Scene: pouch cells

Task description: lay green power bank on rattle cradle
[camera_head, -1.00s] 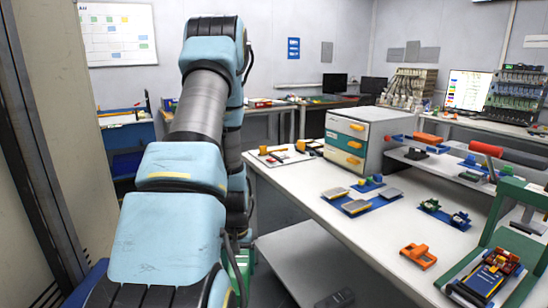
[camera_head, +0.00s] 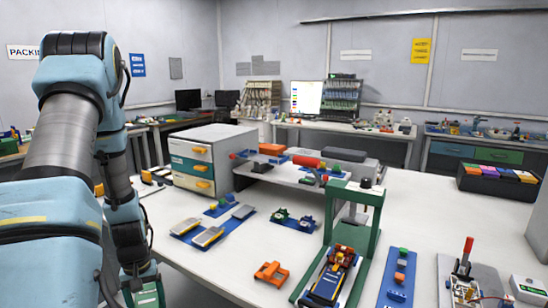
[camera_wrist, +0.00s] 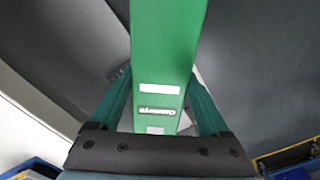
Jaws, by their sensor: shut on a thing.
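The green power bank (camera_wrist: 168,50) is between the two fingers of my gripper (camera_wrist: 160,95) in the wrist view, shut on it. It has white labels on its face, and its far end runs out of the top of the picture. In the head view a green piece (camera_head: 146,296) shows below my arm at the lower left, off the table's front edge; my fingers are not clear there. I cannot tell for sure which fixture is the rattle cradle. An empty orange bracket (camera_head: 271,274) and a blue plate with two small dark holders (camera_head: 293,220) are on the white table (camera_head: 215,277).
A green-framed press (camera_head: 363,240) holds a blue and orange device at the front. Blue plates with grey pouches (camera_head: 208,236) lie left. A drawer cabinet (camera_head: 206,158) and raised shelf (camera_head: 290,173) stand behind. A red-handled clamp (camera_head: 466,262) is at right. Bare tabletop lies around the orange bracket.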

